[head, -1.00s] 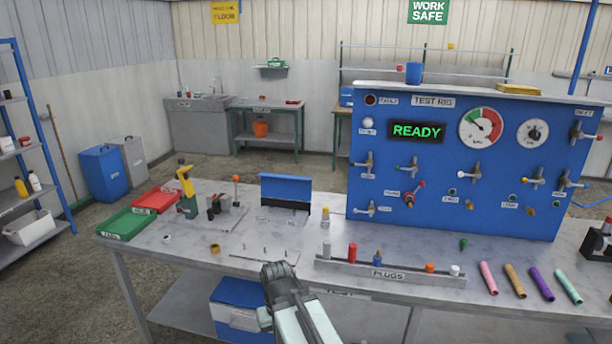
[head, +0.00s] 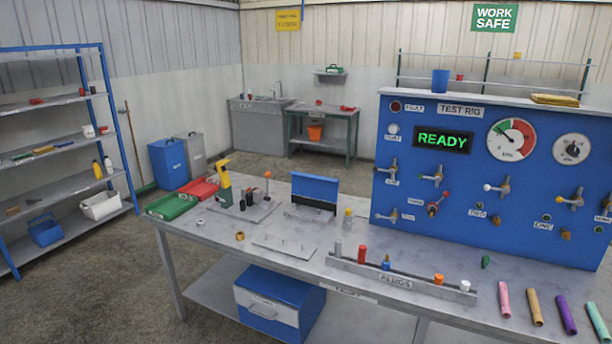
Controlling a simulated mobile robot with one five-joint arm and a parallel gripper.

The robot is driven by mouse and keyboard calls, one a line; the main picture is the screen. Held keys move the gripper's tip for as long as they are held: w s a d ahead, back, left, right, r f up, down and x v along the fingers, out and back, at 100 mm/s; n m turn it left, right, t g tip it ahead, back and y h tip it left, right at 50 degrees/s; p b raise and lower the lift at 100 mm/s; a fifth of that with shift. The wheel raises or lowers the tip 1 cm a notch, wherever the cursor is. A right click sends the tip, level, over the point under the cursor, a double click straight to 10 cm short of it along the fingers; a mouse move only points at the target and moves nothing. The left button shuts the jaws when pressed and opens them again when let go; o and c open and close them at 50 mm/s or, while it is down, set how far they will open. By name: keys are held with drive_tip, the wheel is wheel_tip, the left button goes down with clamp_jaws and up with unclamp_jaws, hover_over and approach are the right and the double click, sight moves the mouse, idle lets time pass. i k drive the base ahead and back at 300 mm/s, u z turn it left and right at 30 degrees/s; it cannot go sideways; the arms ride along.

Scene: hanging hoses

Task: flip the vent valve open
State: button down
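The blue test rig panel (head: 470,226) stands at the back right of the bench, its display reading READY. It carries several small valves with grey bodies. More are at the middle (head: 498,187) and right (head: 571,199). The small labels are too blurred to tell which is the vent valve or how it is set. My gripper is out of view.
The grey bench (head: 330,285) crosses the front. A plug rack (head: 400,281) and loose coloured tubes (head: 535,308) lie before the panel. A blue shelf unit (head: 65,130) stands left. Open floor (head: 105,285) lies between it and the bench.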

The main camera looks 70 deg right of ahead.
sight(376, 170)
drive_tip(key=u, duration=0.4)
drive_tip(key=k, duration=1.6)
drive_tip(key=z, duration=1.85)
drive_tip(key=i, duration=1.7)
drive_tip(key=u, duration=0.05)
